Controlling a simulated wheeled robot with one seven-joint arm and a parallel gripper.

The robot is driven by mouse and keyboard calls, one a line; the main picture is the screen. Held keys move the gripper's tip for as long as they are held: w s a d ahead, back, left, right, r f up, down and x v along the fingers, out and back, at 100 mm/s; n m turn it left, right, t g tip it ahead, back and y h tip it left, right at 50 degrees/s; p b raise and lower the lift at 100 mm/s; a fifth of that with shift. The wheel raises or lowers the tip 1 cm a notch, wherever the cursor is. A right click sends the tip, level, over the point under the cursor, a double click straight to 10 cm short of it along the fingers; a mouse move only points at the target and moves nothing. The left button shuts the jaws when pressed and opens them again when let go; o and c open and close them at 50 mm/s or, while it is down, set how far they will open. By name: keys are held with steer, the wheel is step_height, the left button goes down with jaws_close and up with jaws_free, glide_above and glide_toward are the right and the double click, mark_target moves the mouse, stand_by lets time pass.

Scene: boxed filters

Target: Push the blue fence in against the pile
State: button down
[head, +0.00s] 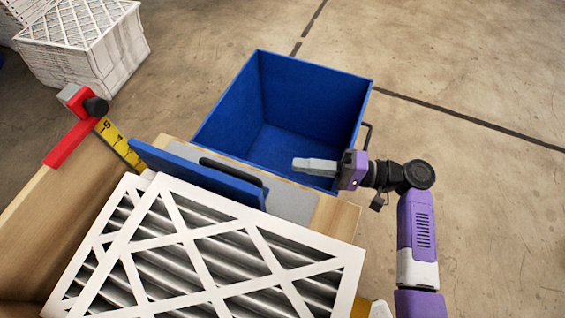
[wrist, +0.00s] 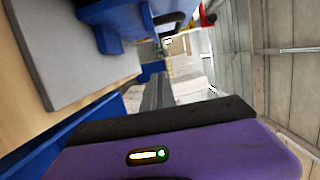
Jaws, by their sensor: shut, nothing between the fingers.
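The blue fence (head: 197,174) is an upright blue panel with a black handle (head: 231,171) on its far side, in the head view. It stands on a grey plate (head: 292,201) on the wooden bench. The pile of white-framed filters (head: 205,255) lies on the near side of the fence; a gap between them cannot be judged. My gripper (head: 296,164) is shut and empty, right of the handle and apart from it, over the near part of the blue bin. In the wrist view the shut fingers (wrist: 157,92) point toward a blue part and a dark curved handle.
An empty blue bin (head: 318,86) stands beyond the bench. A stack of white filters (head: 98,55) stands far left. The concrete floor at right is clear.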

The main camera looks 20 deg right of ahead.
steer(key=a+p, duration=0.3)
steer(key=a, duration=0.7)
steer(key=shift+w+a+p, duration=0.2)
steer(key=shift+a+p, duration=0.1)
steer(key=shift+p, duration=0.05)
